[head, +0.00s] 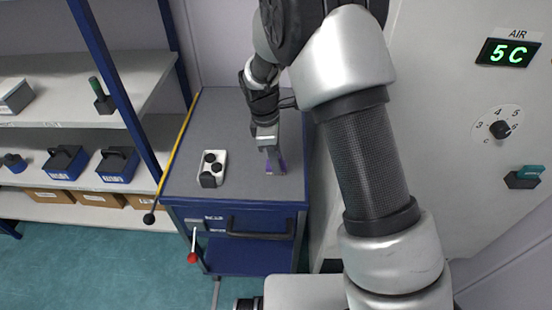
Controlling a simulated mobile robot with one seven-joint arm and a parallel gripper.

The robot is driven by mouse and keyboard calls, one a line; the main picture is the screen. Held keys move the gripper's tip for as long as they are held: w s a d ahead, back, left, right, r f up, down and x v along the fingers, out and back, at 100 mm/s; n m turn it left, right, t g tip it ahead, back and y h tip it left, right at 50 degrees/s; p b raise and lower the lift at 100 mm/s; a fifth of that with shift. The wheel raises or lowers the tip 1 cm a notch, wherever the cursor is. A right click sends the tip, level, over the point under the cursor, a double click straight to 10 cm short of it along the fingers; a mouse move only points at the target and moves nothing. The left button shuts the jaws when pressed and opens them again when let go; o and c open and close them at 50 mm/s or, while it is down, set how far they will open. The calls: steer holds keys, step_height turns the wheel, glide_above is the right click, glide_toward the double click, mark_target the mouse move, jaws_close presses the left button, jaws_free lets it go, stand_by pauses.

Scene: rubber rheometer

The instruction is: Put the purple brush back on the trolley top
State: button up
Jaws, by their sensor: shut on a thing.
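My gripper (270,150) is over the grey top of the blue trolley (225,110), toward its right side. It is shut on the purple brush (276,166), and only a small purple part shows at the fingertips. The gripper hides the rest of the brush. I cannot tell whether the brush touches the trolley top or is held just above it.
A white block with dark round parts (212,168) sits on the trolley top left of my gripper. A yellow rod (178,140) runs along the trolley's left edge. Shelves (75,140) with blue boxes stand at left, and a grey machine panel (460,150) at right. The trolley's back left is clear.

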steer(key=shift+f, duration=0.1)
steer(key=o, duration=1)
